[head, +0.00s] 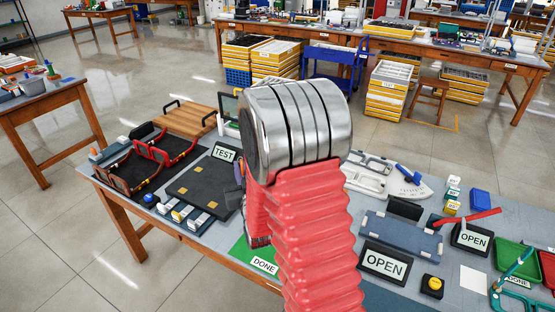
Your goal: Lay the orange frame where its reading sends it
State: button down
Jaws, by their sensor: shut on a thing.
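I cannot make out the orange frame; my own arm fills the middle of the head view and covers the centre of the bench. My gripper's fingers are hidden behind the arm. A dark mat (203,184) with small orange squares lies by a TEST sign (224,153). A green mat with a DONE label (264,265) is partly covered by my arm. One OPEN sign (384,263) stands at the front right, another OPEN sign (473,238) farther right. A green tray (510,252) and a red tray (547,266) sit at the right edge. No reading is legible.
Red-and-black open holders (165,150) and a wooden board (187,119) are at the bench's left. A blue-grey tray (402,234), a yellow button (433,284), a red-handled tool (468,218) and small boxes (452,193) crowd the right. Other benches stand behind, across open floor.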

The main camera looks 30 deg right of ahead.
jog(key=a+f+n+y, duration=0.1)
jog(key=a+n+y, duration=0.2)
jog(key=a, duration=1.3)
jog(key=shift+w+a+t+y, duration=0.15)
jog(key=shift+a+t+y, duration=0.2)
jog(key=shift+y, duration=0.75)
jog(key=shift+d+f, duration=0.1)
